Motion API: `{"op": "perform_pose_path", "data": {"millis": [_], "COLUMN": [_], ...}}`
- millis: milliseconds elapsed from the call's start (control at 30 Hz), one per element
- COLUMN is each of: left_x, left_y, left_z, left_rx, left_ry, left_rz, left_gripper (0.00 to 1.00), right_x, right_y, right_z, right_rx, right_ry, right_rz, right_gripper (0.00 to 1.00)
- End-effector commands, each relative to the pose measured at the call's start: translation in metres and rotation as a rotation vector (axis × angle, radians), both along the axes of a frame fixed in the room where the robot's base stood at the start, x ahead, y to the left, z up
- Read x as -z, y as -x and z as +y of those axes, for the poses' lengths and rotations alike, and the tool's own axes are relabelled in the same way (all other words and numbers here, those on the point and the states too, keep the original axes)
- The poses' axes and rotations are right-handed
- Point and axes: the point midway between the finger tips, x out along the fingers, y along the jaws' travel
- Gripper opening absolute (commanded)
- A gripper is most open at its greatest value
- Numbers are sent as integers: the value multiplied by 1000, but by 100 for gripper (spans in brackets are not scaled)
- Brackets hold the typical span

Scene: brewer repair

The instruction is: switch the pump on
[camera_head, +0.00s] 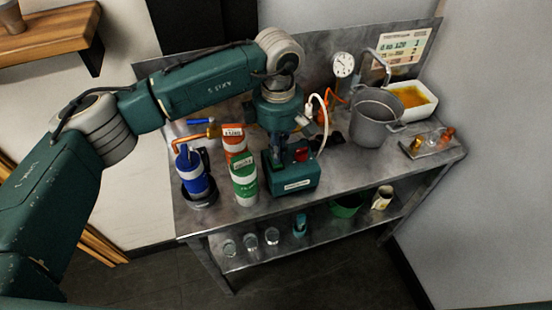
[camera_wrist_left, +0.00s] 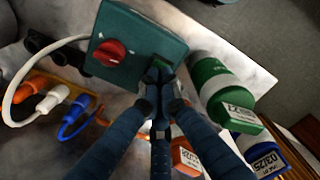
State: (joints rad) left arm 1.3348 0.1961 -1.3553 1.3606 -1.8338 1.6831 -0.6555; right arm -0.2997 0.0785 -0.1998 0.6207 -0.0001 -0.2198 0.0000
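The teal pump box (camera_head: 307,181) stands at the front middle of the steel table, with a label on its front. A red rotary knob (camera_head: 302,154) sits on its top; the knob also shows large in the left wrist view (camera_wrist_left: 110,52), on the box's top (camera_wrist_left: 135,30). My left gripper (camera_head: 280,150) points down over the box, beside the knob. My right gripper is in neither view.
Green (camera_head: 244,181), orange (camera_head: 234,142) and blue (camera_head: 192,172) canisters stand left of the box. A grey pot (camera_head: 370,122) stands to the right.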

Motion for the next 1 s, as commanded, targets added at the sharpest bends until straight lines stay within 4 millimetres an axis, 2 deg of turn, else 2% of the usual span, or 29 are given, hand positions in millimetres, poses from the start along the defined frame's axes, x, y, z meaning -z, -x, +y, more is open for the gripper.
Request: {"op": "perform_pose_path", "data": {"millis": [1000], "left_x": [12], "left_y": [0], "left_z": [0], "left_rx": [0], "left_ry": [0], "left_rz": [0], "left_gripper": [0], "right_x": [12], "right_y": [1], "right_z": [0], "right_rx": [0], "right_ry": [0], "right_rz": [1], "right_gripper": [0]}}
